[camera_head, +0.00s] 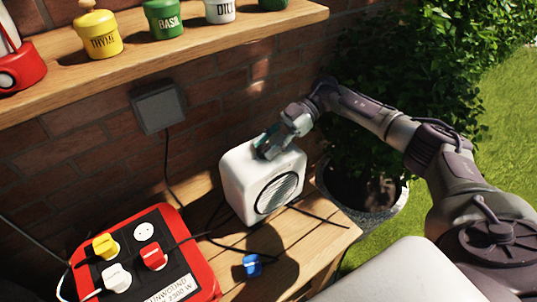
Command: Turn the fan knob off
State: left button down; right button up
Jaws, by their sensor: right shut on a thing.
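The fan (238,180) is a white box with a dark round grille (278,192) on its front, standing on the wooden table. My right gripper (267,145) comes in from the right and is at the top of the fan. Its fingers are closed on the fan knob there. The knob itself is hidden by the fingers, so I cannot see which way it points. My left gripper is not in view.
A red power strip (205,270) with yellow, white and red plugs lies at the lower left. A blue plug (252,265) and dark cables lie on the table (285,265). A shelf (130,62) with labelled pots is above. A potted bush (395,205) stands right.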

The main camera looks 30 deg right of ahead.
aim_at(267, 142)
jog(key=n+g+b, duration=0.2)
jog(key=b, duration=0.1)
jog(key=shift+w+f+g+h, duration=0.2)
jog(key=shift+g+h, duration=0.2)
jog(key=shift+r+n+g+h+b, duration=0.2)
jog(key=shift+n+g+h+b, duration=0.2)
jog(key=shift+n+g+b, duration=0.65)
jog(key=o, duration=1.1)
jog(key=shift+o, duration=0.2)
notch_tip(267, 142, up, 10)
jog(key=shift+r, duration=0.1)
